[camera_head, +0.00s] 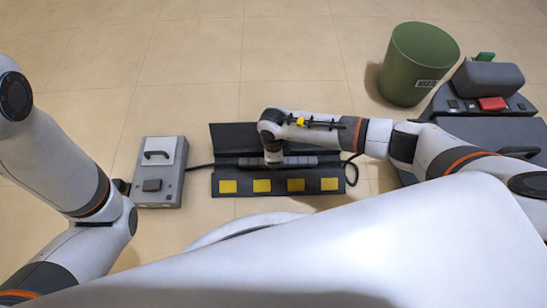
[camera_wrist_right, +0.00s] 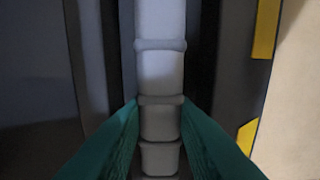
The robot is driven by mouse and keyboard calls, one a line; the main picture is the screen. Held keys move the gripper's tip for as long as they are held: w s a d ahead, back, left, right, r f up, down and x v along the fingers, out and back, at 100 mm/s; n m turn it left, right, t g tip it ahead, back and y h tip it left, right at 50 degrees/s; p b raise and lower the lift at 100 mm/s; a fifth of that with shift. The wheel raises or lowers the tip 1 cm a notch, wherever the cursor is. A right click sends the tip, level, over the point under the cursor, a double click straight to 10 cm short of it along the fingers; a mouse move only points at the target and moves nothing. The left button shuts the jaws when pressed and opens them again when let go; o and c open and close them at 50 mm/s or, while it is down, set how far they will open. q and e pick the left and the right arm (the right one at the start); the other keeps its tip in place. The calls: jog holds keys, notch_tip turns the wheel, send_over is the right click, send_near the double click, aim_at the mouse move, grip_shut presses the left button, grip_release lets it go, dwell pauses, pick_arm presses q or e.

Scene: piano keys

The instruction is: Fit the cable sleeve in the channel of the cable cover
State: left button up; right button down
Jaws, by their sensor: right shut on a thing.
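The grey ribbed cable sleeve (camera_head: 300,161) lies lengthwise along the middle of the black cable cover (camera_head: 229,138). The cover is opened flat on the floor, with yellow squares on its near flap. My right gripper (camera_head: 273,161) points down over the sleeve, left of the cover's middle. In the right wrist view, its teal fingers (camera_wrist_right: 160,122) are shut on the sleeve (camera_wrist_right: 160,70), one on each side. The sleeve runs parallel to the cover's dark channel edges. I cannot tell whether it is seated or slightly above the channel. My left gripper is not in view.
A grey box (camera_head: 160,185) with a handle stands left of the cover, joined by a black cable (camera_head: 199,166). Another black cable (camera_head: 353,172) curls at the cover's right end. A green bin (camera_head: 415,65) and dark machine (camera_head: 485,88) stand right. The floor behind is clear.

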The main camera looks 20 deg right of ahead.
jog(key=shift+f, duration=0.35)
jog(key=c, duration=1.1)
grip_release()
jog(key=shift+o, duration=0.5)
jog(key=shift+r, duration=0.1)
